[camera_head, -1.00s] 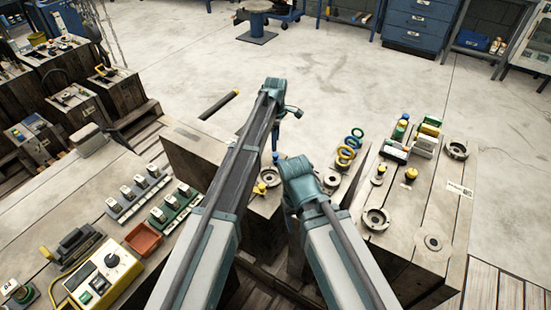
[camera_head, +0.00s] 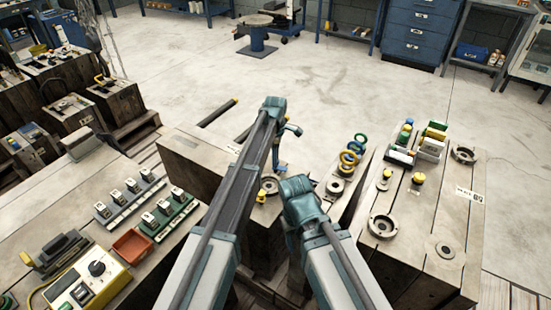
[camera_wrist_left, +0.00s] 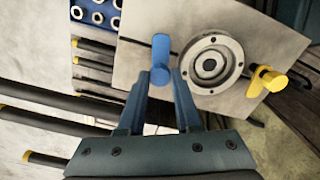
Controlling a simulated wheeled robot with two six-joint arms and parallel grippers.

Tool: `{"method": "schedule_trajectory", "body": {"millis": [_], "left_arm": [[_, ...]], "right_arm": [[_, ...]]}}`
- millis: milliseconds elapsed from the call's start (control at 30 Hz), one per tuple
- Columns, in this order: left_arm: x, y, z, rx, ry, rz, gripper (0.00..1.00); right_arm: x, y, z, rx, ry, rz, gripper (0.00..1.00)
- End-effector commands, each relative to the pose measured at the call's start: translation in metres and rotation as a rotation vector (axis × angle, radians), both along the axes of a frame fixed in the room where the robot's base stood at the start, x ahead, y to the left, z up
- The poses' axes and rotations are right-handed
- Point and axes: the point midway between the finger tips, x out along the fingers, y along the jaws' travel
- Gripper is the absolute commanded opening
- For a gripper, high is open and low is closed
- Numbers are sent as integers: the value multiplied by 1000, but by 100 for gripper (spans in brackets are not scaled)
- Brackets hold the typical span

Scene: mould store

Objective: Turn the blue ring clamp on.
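The blue clamp handle (camera_wrist_left: 160,55) stands out beside a round grey ring fitting (camera_wrist_left: 213,65) on a pale plate in the left wrist view. My left gripper (camera_wrist_left: 160,78) is open, with its two fingertips apart on either side of the handle's near end. I cannot tell whether either finger touches it. In the head view my left gripper (camera_head: 277,158) points down above the middle block, and the handle there is hard to tell from the gripper. My right arm (camera_head: 302,200) reaches in beside it; its gripper is hidden.
A yellow clamp handle (camera_wrist_left: 268,80) sits on the fitting's other side. A right-hand block (camera_head: 420,225) carries more ring fittings and knobs. A left bench holds a red tray (camera_head: 132,243) and a yellow control box (camera_head: 92,282).

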Motion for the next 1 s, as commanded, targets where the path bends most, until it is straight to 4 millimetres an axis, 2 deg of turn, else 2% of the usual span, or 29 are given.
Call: {"method": "schedule_trajectory", "body": {"millis": [33, 133, 167, 567, 767, 1000], "left_arm": [[0, 0, 0, 0, 0, 0, 20], [0, 0, 0, 0, 0, 0, 2], [0, 0, 0, 0, 0, 0, 0], [0, 0, 0, 0, 0, -45, 0], [0, 0, 0, 0, 0, -169, 0], [0, 0, 0, 0, 0, -391, 0]], "right_arm": [[0, 0, 0, 0, 0, 0, 55], [0, 0, 0, 0, 0, 0, 55], [0, 0, 0, 0, 0, 0, 55], [0, 0, 0, 0, 0, 0, 55], [0, 0, 0, 0, 0, 0, 55], [0, 0, 0, 0, 0, 0, 55]]}}
